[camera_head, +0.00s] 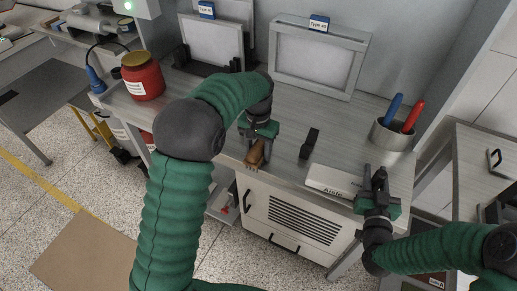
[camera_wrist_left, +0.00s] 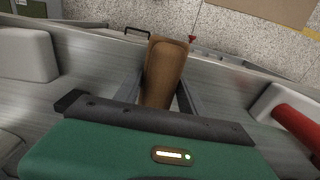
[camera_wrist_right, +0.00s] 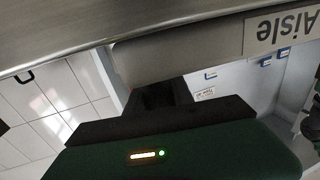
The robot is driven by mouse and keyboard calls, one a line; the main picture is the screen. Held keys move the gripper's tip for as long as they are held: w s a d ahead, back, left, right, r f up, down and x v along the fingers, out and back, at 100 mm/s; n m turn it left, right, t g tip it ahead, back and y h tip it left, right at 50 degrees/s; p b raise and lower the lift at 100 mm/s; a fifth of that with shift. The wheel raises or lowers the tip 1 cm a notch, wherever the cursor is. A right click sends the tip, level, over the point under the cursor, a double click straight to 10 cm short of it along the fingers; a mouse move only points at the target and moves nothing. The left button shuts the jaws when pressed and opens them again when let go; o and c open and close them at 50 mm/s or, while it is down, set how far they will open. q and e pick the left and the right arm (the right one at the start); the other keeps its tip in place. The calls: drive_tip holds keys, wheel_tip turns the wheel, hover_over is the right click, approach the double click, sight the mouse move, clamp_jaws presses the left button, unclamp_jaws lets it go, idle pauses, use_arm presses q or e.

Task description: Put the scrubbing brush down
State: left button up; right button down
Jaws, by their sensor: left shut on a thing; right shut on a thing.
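The scrubbing brush (camera_head: 254,156), brown and wooden-looking, is at the front edge of the grey bench (camera_head: 290,176). My left gripper (camera_head: 260,138) is shut on it from above. In the left wrist view the brush (camera_wrist_left: 163,72) sits between the two fingers and extends toward the bench edge. I cannot tell whether it touches the bench top. My right gripper (camera_head: 373,184) is shut on a pale block labelled "Aisle" (camera_head: 333,180) at the bench's front right. In the right wrist view the block (camera_wrist_right: 180,52) is close to the fingers, with its label upside down.
A black upright holder (camera_head: 309,144) stands between the grippers. A red jar (camera_head: 142,76) is at the left. Framed panels (camera_head: 318,60) stand along the back. Bench space behind the brush is partly clear.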

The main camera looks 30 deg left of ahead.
sight(258, 146)
use_arm(q)
drive_tip(key=o, duration=1.3)
use_arm(e)
drive_tip(key=c, duration=1)
unclamp_jaws()
use_arm(q)
wheel_tip(258, 146, up, 12)
drive_tip(key=shift+r, duration=0.1)
use_arm(e)
drive_tip(key=shift+s, duration=0.1)
drive_tip(key=v, duration=0.7)
drive_tip(key=shift+s, duration=0.15)
drive_tip(key=shift+f, duration=0.1)
